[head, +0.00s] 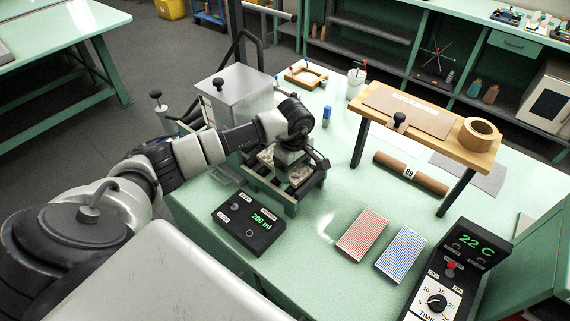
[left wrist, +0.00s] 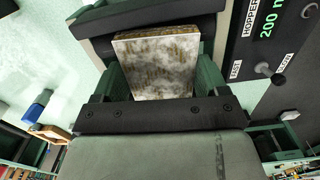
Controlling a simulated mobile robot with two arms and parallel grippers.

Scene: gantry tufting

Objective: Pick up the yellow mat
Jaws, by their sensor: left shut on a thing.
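My left gripper (head: 287,172) is over the green-framed stand (head: 290,207) near the middle of the bench in the head view. In the left wrist view, its green fingers (left wrist: 158,70) are shut on a mottled whitish slab with yellow-brown patches (left wrist: 154,62), one finger along each side. This slab is the nearest thing to a yellow mat in view. In the head view its mottled surface (head: 300,173) shows only in parts beside the gripper. I cannot tell whether it still touches the stand. My right gripper is not in view.
A black box reading 200 ml (head: 249,224) stands close in front of the stand. A grey metal hopper box (head: 235,92) is behind my wrist. Red (head: 362,235) and blue (head: 401,254) striped mats lie to the right. A wooden raised shelf (head: 430,125) stands farther back.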

